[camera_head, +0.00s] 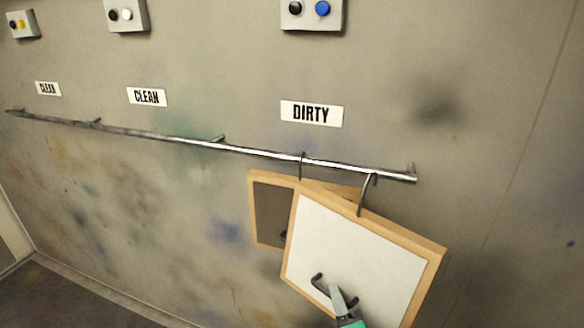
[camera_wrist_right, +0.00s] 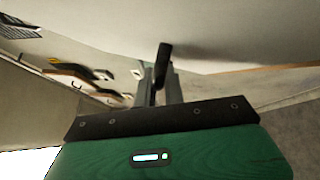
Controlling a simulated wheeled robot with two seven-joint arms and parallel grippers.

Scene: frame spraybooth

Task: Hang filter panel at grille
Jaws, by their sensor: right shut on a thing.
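A white filter panel (camera_head: 358,245) with a wooden frame and a dark handle (camera_head: 322,287) hangs tilted in front of the wall. My right gripper (camera_head: 337,292) is shut on that handle, which also shows between the fingers in the right wrist view (camera_wrist_right: 162,62). The panel's metal hook (camera_head: 363,195) reaches up to the right end of the rail (camera_head: 250,151); I cannot tell whether it bears on it. A second wooden-framed panel (camera_head: 270,212) with a dark grey face hangs behind by its own hook (camera_head: 301,165), partly hidden. My left gripper is not in view.
A DIRTY sign (camera_head: 311,113) is above the rail's right part, and two CLEAN signs (camera_head: 147,97) are farther left. Button boxes (camera_head: 312,13) are above the signs. The rail's left part is bare. The stained wall is close behind the panels.

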